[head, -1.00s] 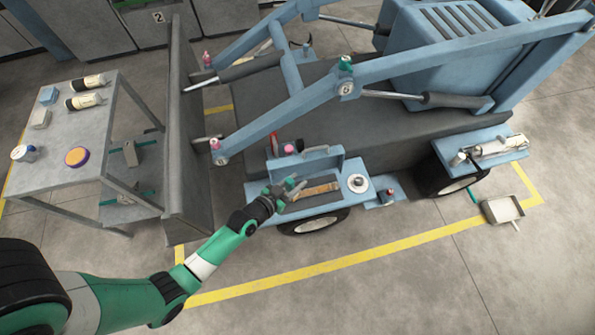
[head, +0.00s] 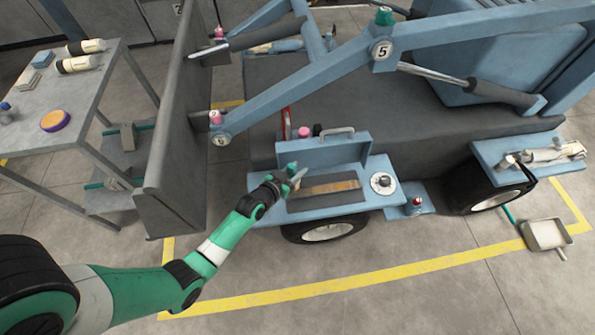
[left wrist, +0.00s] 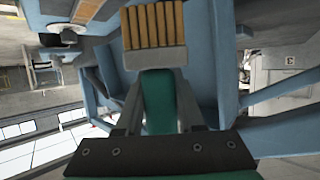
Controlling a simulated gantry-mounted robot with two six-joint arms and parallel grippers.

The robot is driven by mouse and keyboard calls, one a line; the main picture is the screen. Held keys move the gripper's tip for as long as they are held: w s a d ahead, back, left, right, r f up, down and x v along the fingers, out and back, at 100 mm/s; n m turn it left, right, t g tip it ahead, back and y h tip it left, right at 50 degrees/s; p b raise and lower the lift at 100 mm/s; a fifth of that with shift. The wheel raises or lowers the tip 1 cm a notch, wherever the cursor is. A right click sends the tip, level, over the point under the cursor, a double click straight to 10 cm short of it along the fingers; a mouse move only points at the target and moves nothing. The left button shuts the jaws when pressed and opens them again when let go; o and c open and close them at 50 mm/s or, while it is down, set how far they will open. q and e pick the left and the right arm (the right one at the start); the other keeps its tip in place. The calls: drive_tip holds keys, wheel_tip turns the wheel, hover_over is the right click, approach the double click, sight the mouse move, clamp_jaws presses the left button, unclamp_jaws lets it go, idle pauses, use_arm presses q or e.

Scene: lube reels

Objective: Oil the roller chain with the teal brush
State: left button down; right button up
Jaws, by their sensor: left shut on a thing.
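My left gripper (head: 295,178) is at the left end of the blue side step (head: 352,204) on the machine. In the left wrist view my left gripper (left wrist: 160,88) is shut on the handle of the teal brush (left wrist: 158,108). Its pale ferrule and tan bristles (left wrist: 154,25) point away from the fingers. In the head view the brush is small and its bristles are hard to make out. A brown strip (head: 332,188), which may be the roller chain, lies in the dark recess beside the gripper. I cannot tell if the bristles touch it. My right gripper is out of view.
A round dial-like part (head: 383,183) sits right of the recess, and a raised blue box with a handle (head: 322,152) stands behind it. A dark upright plate (head: 182,130) and a grey table (head: 87,110) are at left. A grey pan (head: 547,233) lies on the floor at right.

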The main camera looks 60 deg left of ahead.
use_arm(q)
drive_tip(key=shift+f+b, duration=2.6)
drive_tip(key=shift+f, duration=0.2)
drive_tip(key=shift+f+b, duration=0.6)
drive_tip(key=shift+f, duration=0.05)
drive_tip(key=shift+w+d+r+p, duration=0.15)
drive_tip(key=shift+w+d+p, duration=0.2)
drive_tip(key=shift+w+p, duration=0.35)
drive_tip(key=shift+w+d, duration=0.3)
drive_tip(key=shift+w, duration=0.4)
drive_tip(key=shift+w+d+f+b, duration=0.2)
drive_tip(key=shift+w+b, duration=0.25)
drive_tip(key=shift+b, duration=0.35)
drive_tip(key=shift+w+d+b, duration=0.3)
drive_tip(key=shift+w+b, duration=0.45)
drive_tip(key=shift+b, duration=0.1)
drive_tip(key=shift+w+d+r, duration=0.1)
drive_tip(key=shift+w, duration=0.05)
